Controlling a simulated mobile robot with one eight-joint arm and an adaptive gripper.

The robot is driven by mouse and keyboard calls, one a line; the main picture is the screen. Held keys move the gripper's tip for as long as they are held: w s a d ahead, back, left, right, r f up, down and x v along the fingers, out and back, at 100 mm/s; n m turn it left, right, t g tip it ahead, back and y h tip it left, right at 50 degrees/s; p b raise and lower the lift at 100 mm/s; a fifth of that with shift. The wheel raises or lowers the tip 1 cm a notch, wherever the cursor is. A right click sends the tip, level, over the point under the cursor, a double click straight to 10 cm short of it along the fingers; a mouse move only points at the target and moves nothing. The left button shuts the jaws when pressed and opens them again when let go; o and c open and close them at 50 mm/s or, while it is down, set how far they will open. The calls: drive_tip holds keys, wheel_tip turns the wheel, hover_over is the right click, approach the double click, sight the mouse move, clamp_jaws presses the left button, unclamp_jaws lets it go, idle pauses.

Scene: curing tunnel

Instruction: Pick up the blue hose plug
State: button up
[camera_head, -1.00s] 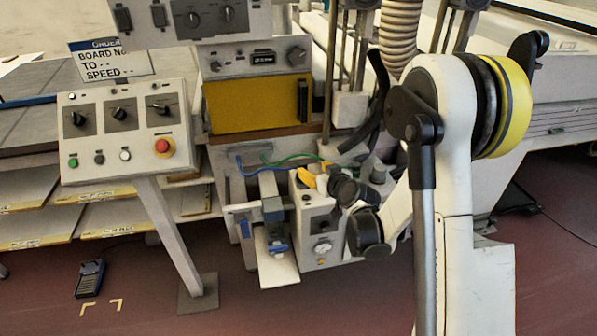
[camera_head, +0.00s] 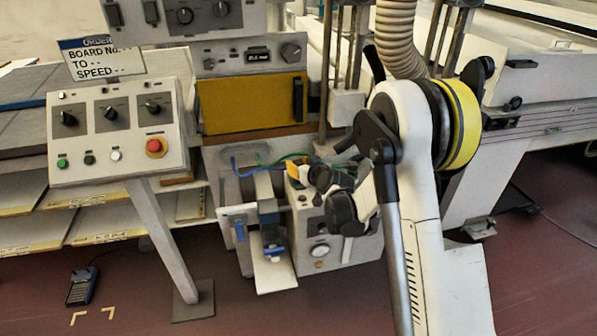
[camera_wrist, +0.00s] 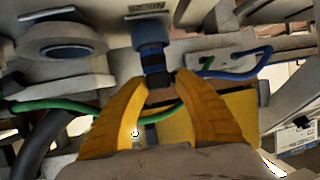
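In the wrist view a blue cylindrical plug (camera_wrist: 152,36) hangs from a pale fixture at the top, with a darker, narrower end lower down. A thin blue hose (camera_wrist: 238,76) loops to its right. My gripper (camera_wrist: 160,84) has two yellow fingers, apart, with their tips around or just short of the plug's lower end; I cannot tell whether they touch it. In the head view my gripper (camera_head: 296,169) is a small yellow patch, mostly hidden by my wrist, beside the machine's hose area. I cannot make out the plug there.
A green hose (camera_wrist: 55,107) crosses near the fingers in the wrist view. In the head view, a grey-white control box (camera_head: 318,250) and a bracket with blue parts (camera_head: 268,212) stand close by. A sloped button panel (camera_head: 115,135) is at the left.

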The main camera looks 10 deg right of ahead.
clamp_jaws()
